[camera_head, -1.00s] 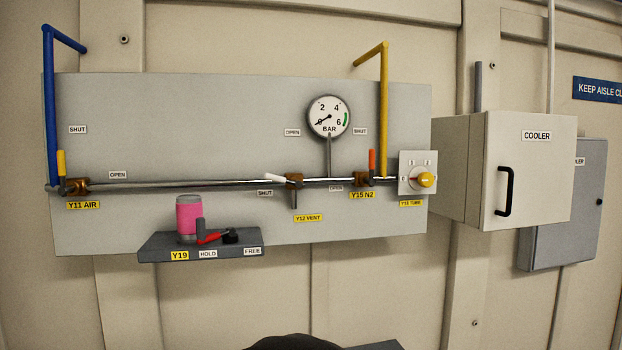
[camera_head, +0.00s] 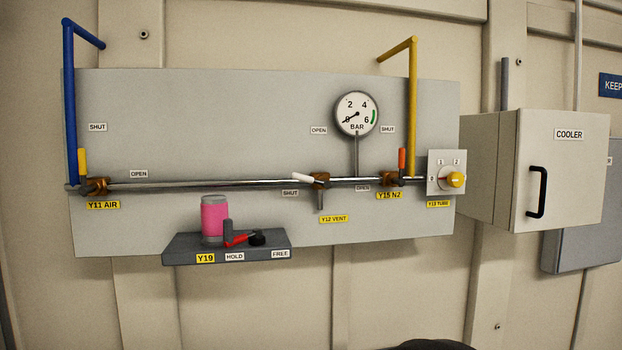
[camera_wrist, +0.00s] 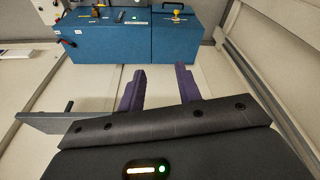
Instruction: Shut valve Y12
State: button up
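Valve Y12 VENT (camera_head: 320,181) is a brass body on the horizontal pipe, in the middle right of the grey panel in the head view. Its white lever (camera_head: 303,177) points left and slightly up. Its tip is just above a SHUT label (camera_head: 290,193); an OPEN label (camera_head: 319,130) is above the valve. The yellow Y12 VENT label (camera_head: 334,219) is below it. My gripper (camera_wrist: 160,70) shows in the wrist view with its two purple fingers apart and nothing between them. The wrist view does not show the valve, and the gripper is away from it.
Valves Y11 AIR (camera_head: 96,187) and Y15 N2 (camera_head: 392,178) have upright levers. A gauge (camera_head: 357,114) sits above the pipe. A shelf (camera_head: 185,252) with a pink cylinder (camera_head: 214,219) juts out below. A cooler box (camera_head: 563,171) protrudes at right. The wrist view shows a blue cabinet (camera_wrist: 110,42).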

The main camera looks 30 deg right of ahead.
jog(key=w+d+r+m+t, duration=0.2)
jog(key=w+d+r+m, duration=0.25)
jog(key=r, duration=0.35)
jog(key=w+d+r+m+t, duration=0.25)
jog(key=w+r+m, duration=0.25)
jog(key=r, duration=0.3)
jog(key=w+d+r+m+t, duration=0.2)
jog(key=w+d+r+m, duration=0.2)
jog(key=r, duration=0.4)
jog(key=s+d+r+m+t, duration=0.1)
jog(key=d+r+m+t, duration=0.1)
jog(key=r, duration=0.7)
jog(key=s+d+r+m+t, duration=0.1)
jog(key=d+r+m+t, duration=0.1)
jog(key=r, duration=0.8)
jog(key=s+d+r+m+t, duration=0.1)
jog(key=d+r+m+t, duration=0.1)
jog(key=r, duration=0.8)
jog(key=shift+s+m+t, duration=0.4)
jog(key=shift+m+t, duration=0.35)
jog(key=shift+m, duration=0.5)
jog(key=shift+d, duration=0.15)
